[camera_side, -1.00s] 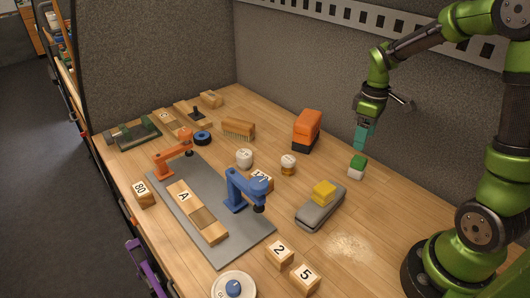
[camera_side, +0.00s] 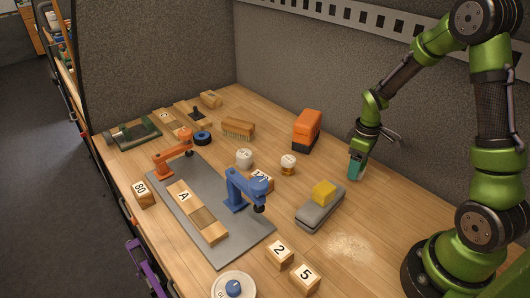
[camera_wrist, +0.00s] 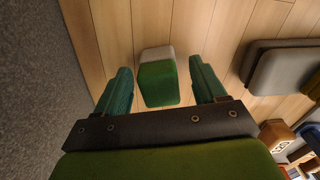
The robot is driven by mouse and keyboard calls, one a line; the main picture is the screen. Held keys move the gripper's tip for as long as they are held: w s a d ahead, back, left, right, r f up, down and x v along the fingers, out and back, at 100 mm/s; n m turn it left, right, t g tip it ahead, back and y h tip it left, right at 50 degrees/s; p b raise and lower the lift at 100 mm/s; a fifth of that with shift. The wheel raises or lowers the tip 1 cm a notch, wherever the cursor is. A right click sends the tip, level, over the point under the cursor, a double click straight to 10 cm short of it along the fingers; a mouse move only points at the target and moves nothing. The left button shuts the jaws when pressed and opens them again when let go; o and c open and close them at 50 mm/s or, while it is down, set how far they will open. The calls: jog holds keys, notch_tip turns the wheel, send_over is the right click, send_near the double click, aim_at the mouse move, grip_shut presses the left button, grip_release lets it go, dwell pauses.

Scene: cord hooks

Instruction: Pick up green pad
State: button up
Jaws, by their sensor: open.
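The green pad (camera_wrist: 158,82) is a green block with a pale white-grey part, standing on the wooden table. In the wrist view it lies between the two teal fingers of my gripper (camera_wrist: 162,86), with a gap on each side. In the side view my gripper (camera_side: 356,169) is lowered over the pad's place and its fingers hide most of the pad. The gripper is open and holds nothing.
A grey block with a yellow pad (camera_side: 324,192) lies left of my gripper. An orange and black block (camera_side: 306,130) stands behind it to the left. The grey felt wall (camera_side: 300,60) rises behind. Numbered wooden blocks (camera_side: 279,254) stand near the front.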

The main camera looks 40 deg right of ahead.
jog(key=c, duration=1.1)
jog(key=shift+r, duration=0.15)
